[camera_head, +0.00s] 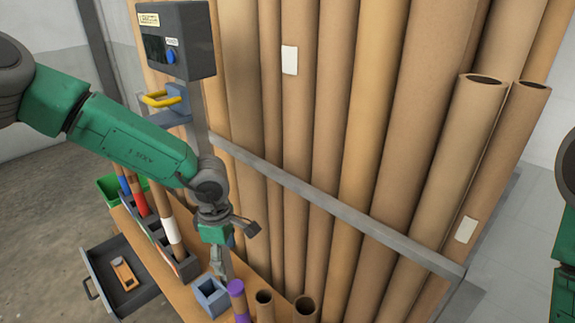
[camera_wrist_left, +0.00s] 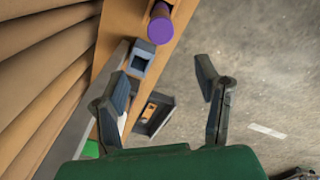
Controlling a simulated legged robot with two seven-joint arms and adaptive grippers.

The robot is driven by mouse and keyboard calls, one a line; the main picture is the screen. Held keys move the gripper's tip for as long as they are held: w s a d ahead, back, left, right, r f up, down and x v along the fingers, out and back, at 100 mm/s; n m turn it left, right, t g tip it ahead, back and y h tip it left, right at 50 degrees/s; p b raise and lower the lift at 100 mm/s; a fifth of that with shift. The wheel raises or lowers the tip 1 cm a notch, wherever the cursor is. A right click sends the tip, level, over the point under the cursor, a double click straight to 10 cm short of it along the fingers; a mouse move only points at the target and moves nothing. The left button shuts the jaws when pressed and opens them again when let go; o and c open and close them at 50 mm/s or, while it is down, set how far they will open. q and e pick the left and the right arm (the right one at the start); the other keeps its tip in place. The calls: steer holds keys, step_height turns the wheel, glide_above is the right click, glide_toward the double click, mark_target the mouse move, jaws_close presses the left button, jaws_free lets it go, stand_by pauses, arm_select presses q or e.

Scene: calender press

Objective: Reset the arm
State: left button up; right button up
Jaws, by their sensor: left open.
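My left arm (camera_head: 130,140) comes in from the left, green with dark joints, and bends down at the wrist. My left gripper (camera_head: 222,268) points down in front of the tall tubes, above the wooden bench. In the left wrist view my left gripper (camera_wrist_left: 162,85) is open, its two dark fingers wide apart with nothing between them. A blue-grey square holder (camera_head: 210,296) and a purple-topped tube (camera_head: 238,289) stand close below it. Part of my right arm (camera_head: 564,225) shows at the right edge; its gripper is out of view.
Tall cardboard tubes (camera_head: 325,130) stand behind a grey rail (camera_head: 330,203). A dark control box (camera_head: 178,42) with a yellow handle (camera_head: 161,99) below it stands near my left arm. An open drawer (camera_head: 118,275) juts out at lower left. Bare floor (camera_head: 45,190) lies left.

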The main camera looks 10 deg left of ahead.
arm_select(q)
steer(key=s+a+f+m+t+y+b, duration=0.1)
steer(key=s+a+f+m+y+b, duration=0.15)
steer(key=s+f+m, duration=0.55)
steer(key=s+f+m+h+b, duration=0.1)
steer(key=s+f+m+b, duration=0.1)
steer(key=s+f+m, duration=0.3)
steer(key=s+a+f+m+h+b, duration=0.1)
steer(key=s+f+m, duration=0.5)
steer(key=s, duration=0.8)
steer(key=shift+m+g+b, duration=0.3)
steer(key=shift+m+b, duration=0.1)
steer(key=shift+b, duration=0.35)
steer(key=shift+d, duration=0.1)
